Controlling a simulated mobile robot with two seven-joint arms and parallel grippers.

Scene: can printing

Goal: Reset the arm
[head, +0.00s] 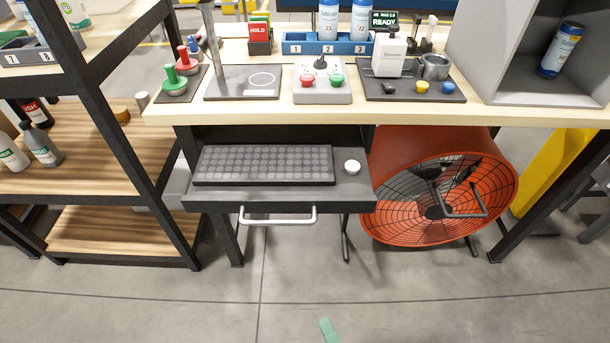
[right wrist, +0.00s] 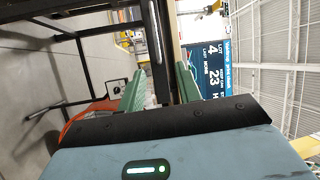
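My right gripper shows in the head view as a green fingertip (head: 328,330) at the bottom edge, over the floor in front of the workbench. In the right wrist view its two green fingers (right wrist: 160,82) stand well apart with nothing held between them. The gripper is clear of the bench and the drawer. My left gripper is in neither view.
An open drawer (head: 290,196) with a silver handle (head: 278,215) sticks out under the workbench (head: 210,113). It holds a dark bumpy pad (head: 263,165) and a white round item (head: 352,167). A red fan (head: 440,190) stands right; a shelf rack (head: 120,135) left. Front floor is clear.

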